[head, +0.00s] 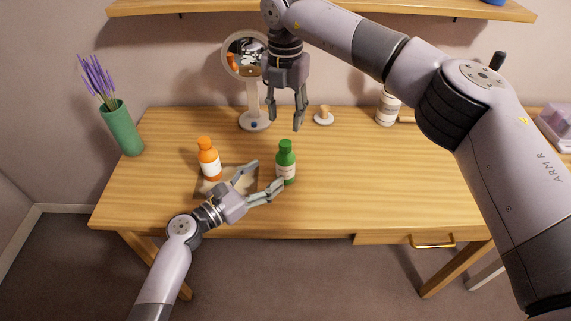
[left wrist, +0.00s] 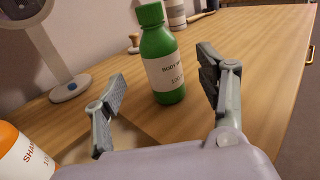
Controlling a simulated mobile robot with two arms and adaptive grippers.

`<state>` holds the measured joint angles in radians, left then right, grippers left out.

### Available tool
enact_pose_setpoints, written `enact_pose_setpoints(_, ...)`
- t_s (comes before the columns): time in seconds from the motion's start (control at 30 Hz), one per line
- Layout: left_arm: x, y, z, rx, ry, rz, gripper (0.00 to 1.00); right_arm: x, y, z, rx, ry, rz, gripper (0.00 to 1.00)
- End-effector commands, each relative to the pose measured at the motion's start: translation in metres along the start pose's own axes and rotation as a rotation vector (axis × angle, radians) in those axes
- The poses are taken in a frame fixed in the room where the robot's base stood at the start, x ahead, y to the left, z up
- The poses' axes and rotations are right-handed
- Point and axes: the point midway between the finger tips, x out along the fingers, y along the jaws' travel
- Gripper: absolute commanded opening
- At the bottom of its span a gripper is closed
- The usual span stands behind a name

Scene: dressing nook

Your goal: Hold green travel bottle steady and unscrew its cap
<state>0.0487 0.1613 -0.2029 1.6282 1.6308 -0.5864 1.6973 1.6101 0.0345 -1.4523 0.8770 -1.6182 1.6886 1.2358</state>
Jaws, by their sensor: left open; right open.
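The green travel bottle (head: 286,164) stands upright on the wooden table, with its green cap (head: 285,145) on and a white label. In the left wrist view the green bottle (left wrist: 162,55) stands just beyond and between the fingers. My left gripper (head: 267,175) is open and empty, its fingertips close to the bottle's left side; in the left wrist view the gripper (left wrist: 160,95) shows its two fingers wide apart. I cannot tell whether a fingertip touches the bottle. My right gripper (head: 286,122) is open and empty, pointing down above and behind the bottle.
A round mirror (head: 254,115) stands behind. A small wooden-knobbed item (head: 324,117) and a white jar (head: 387,108) are at the back. A green vase (head: 122,128) is at left. The table's right half is mostly clear.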

Motion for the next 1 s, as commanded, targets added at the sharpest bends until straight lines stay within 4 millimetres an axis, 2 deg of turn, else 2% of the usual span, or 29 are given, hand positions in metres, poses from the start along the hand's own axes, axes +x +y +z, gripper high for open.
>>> enact_pose_setpoints(0.03,0.012,0.000,0.001,-0.001,-0.002,0.000,0.66,0.000,0.000,0.000,-0.001,0.000,0.000,0.41)
enact_pose_setpoints(0.2,0.044,0.000,0.001,0.000,-0.002,0.000,0.66,0.000,0.000,0.000,-0.001,0.001,0.001,0.41)
enact_pose_setpoints(0.4,0.070,0.000,0.000,0.000,-0.001,0.000,0.66,0.000,0.000,0.000,-0.001,0.001,0.001,0.41)
enact_pose_setpoints(0.6,0.079,0.000,0.000,0.001,0.000,-0.001,0.66,0.000,0.000,0.000,-0.001,0.001,0.001,0.41)
enact_pose_setpoints(0.83,0.080,0.000,0.000,0.001,0.000,0.000,0.66,0.000,0.000,0.000,-0.001,0.001,0.001,0.41)
enact_pose_setpoints(1.0,0.080,0.000,0.000,0.001,0.001,0.000,0.56,0.000,0.000,0.000,-0.001,0.001,0.001,0.41)
